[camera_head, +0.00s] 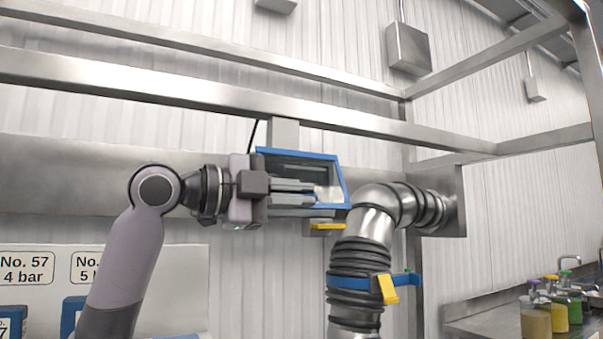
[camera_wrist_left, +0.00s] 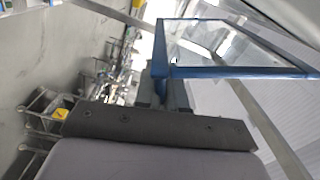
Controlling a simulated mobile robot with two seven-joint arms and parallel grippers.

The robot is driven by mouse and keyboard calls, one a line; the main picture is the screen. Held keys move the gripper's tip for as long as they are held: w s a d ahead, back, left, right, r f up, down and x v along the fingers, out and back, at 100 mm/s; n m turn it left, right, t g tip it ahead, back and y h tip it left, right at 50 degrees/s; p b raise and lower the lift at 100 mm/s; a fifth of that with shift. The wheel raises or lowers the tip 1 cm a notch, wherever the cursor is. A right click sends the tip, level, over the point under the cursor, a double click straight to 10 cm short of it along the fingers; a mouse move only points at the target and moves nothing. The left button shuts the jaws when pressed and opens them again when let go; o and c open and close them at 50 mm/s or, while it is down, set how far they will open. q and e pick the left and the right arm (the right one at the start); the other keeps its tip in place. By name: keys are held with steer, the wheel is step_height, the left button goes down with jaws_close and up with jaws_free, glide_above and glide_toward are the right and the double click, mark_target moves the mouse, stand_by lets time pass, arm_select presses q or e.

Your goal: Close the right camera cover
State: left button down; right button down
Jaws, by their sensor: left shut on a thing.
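The camera cover is a blue frame (camera_head: 298,154) with a clear pane, mounted under the overhead steel beam in the head view. My left gripper (camera_head: 327,195) comes in from the left across the cover's lower part, its fingers shut at the frame's lower right. In the left wrist view, the blue frame (camera_wrist_left: 235,72) spreads beyond the fingers, with its near corner running down between them. The fingers hide part of the frame. I cannot tell how far the cover stands open. My right gripper is not in view.
A yellow tab (camera_head: 327,227) sits just below the cover. A thick steel pipe (camera_head: 375,222) with black bellows and a blue clamp (camera_head: 350,283) stands close to its right. Steel beams cross above. Sauce bottles (camera_head: 557,305) stand at the far right.

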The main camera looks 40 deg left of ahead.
arm_select(q)
steer(key=shift+w+a+f+m+p, duration=0.2)
steer(key=shift+w+a+f+m, duration=0.15)
steer(key=shift+a+m, duration=0.25)
steer(key=shift+w+a+f+m+p, duration=0.15)
steer(key=shift+w+a+f+m, duration=0.15)
steer(key=shift+a+f+m, duration=0.2)
steer(key=shift+w+a+f+m+p, duration=0.2)
steer(key=shift+w+a+f+m, duration=0.1)
steer(key=shift+a+m, duration=0.3)
steer(key=c, duration=1.2)
jaws_free()
steer(key=shift+a, duration=0.15)
steer(key=b+v, duration=0.2)
steer(key=v, duration=0.5)
steer(key=shift+s, duration=0.1)
